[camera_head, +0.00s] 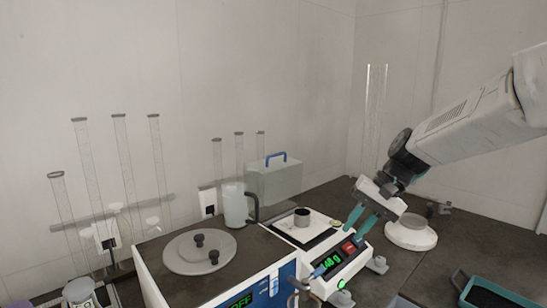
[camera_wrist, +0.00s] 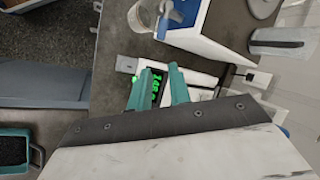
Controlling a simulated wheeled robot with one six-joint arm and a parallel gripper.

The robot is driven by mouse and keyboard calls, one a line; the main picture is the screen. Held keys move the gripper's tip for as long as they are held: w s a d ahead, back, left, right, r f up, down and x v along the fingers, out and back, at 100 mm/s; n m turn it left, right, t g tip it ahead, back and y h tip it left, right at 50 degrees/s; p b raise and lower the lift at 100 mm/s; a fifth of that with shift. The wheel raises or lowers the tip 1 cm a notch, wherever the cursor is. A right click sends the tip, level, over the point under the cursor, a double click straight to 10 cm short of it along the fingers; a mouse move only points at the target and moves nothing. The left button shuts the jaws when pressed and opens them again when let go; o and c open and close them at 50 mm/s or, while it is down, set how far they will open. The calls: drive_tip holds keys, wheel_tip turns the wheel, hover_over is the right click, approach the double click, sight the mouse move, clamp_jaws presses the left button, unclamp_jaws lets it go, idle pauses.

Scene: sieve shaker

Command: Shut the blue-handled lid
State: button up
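The lid (camera_head: 273,183) is a pale grey, see-through box shape with a blue handle (camera_head: 276,157) on top. In the head view it stands upright behind the white balance (camera_head: 345,266), whose green display is lit.
A white and blue machine (camera_head: 213,276) with a round grey cover stands left of the balance. A white jug (camera_head: 235,204) stands behind it, left of the lid. A round white device (camera_head: 411,233) is at right. A dark tray (camera_head: 488,294) lies at front right.

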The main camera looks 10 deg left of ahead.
drive_tip(key=w+a+f+m+t+y, duration=0.1)
drive_tip(key=w+a+f+y, duration=0.15)
drive_tip(key=w+a, duration=0.65)
drive_tip(key=w+a+f+m+t+y, duration=0.1)
drive_tip(key=w+a+y, duration=0.3)
drive_tip(key=w, duration=0.8)
drive_tip(key=m+t+y, duration=0.1)
drive_tip(key=t+y, duration=0.2)
approach(275, 155)
drive_tip(key=a, duration=0.3)
drive_tip(key=x, duration=0.7)
drive_tip(key=shift+w+a+f, duration=0.25)
drive_tip(key=shift+w+f, duration=0.15)
drive_tip(key=shift+w, duration=0.05)
clamp_jaws()
